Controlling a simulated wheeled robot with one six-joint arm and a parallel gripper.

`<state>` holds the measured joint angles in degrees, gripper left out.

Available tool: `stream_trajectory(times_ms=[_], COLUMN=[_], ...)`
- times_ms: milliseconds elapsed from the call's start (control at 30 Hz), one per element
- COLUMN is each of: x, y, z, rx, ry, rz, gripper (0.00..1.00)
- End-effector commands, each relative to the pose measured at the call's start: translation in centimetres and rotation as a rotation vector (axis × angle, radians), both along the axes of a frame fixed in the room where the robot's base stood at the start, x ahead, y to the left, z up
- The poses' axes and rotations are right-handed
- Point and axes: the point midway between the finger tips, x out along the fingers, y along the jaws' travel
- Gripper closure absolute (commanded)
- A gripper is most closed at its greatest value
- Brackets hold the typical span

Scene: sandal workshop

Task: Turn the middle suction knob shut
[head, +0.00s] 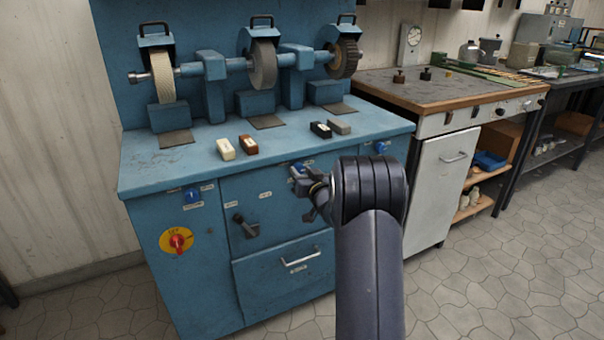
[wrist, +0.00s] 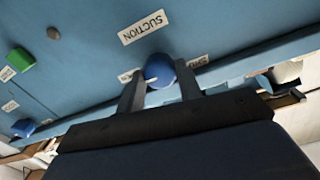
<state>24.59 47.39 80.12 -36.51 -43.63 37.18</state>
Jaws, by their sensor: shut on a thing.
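The middle suction knob (wrist: 159,70) is blue and round, on the blue front of the grinding bench. In the wrist view my gripper (wrist: 160,88) has one finger on each side of it and is shut on it. A pale mark shows on the knob's left side, near a small label (wrist: 128,76) that is partly hidden. In the head view my gripper (head: 301,180) is at the panel under the worktop, and my arm hides part of the front.
The left blue knob (head: 192,195) and right blue knob (head: 381,146) are on the same panel. Below are a red rotary switch (head: 178,241), a dark lever (head: 244,226) and a drawer handle (head: 298,262). Several small blocks lie on the worktop (head: 185,160).

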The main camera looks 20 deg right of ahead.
Motion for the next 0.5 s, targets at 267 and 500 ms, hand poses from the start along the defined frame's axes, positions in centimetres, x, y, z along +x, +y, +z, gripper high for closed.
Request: stream_trajectory(times_ms=[267, 500], x=[-0.01, 0.00], y=[-0.01, -0.01], z=[0.00, -0.16], rx=[0.000, -0.035], ry=[0.000, -0.002], rz=[0.000, 0.000], gripper=[0.89, 0.89])
